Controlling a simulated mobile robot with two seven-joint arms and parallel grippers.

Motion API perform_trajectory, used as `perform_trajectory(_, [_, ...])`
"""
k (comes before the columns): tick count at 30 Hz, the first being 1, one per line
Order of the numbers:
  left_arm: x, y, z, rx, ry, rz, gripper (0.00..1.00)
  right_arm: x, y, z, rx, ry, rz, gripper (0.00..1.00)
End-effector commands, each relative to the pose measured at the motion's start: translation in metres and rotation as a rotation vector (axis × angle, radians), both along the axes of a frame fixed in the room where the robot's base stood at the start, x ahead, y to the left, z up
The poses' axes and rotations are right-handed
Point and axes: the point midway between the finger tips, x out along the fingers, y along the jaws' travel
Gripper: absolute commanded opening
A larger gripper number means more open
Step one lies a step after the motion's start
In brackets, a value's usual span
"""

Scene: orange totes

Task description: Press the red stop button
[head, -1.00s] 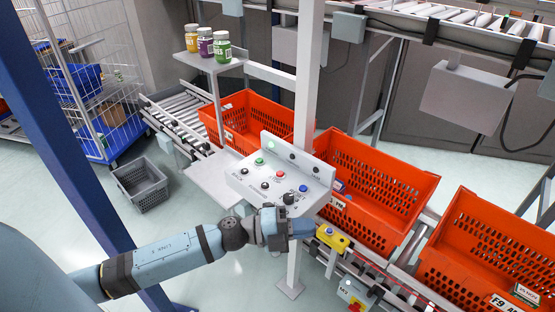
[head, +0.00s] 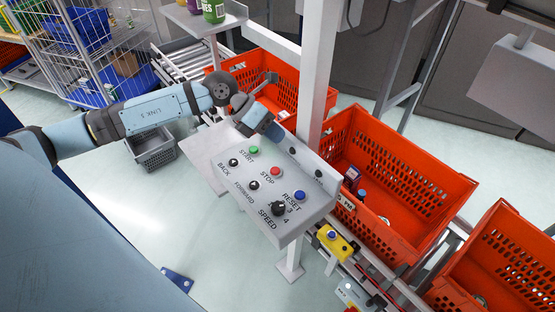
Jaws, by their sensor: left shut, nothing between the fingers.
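The red stop button (head: 275,171) sits on the grey slanted control panel (head: 221,160), with the label STOP beside it. It is in plain sight in the head view and nothing covers it. My left gripper (head: 274,130) is shut and empty. It shows over the panel's upper end, above the red button in the picture and close to the green START button (head: 254,150). I cannot tell how high its tips are over the panel. My right gripper is not in view.
The panel also has a blue RESET button (head: 299,195), a black SPEED knob (head: 278,208) and black BACK (head: 233,162) and FORWARD (head: 254,185) buttons. A white post (head: 318,75) stands behind it. Orange totes (head: 393,160) are on the right.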

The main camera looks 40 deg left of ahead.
Motion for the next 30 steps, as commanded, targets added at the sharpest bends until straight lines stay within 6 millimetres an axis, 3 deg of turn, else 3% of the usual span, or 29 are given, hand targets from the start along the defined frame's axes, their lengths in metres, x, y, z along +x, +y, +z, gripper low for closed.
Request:
perform_trajectory(16, [0.000, 0.000, -0.008, 0.001, 0.001, 0.000, 0.00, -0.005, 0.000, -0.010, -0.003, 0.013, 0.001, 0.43])
perform_trajectory(30, [0.000, 0.000, -0.069, 0.000, 0.001, 0.000, 0.00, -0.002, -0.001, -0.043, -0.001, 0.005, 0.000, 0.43])
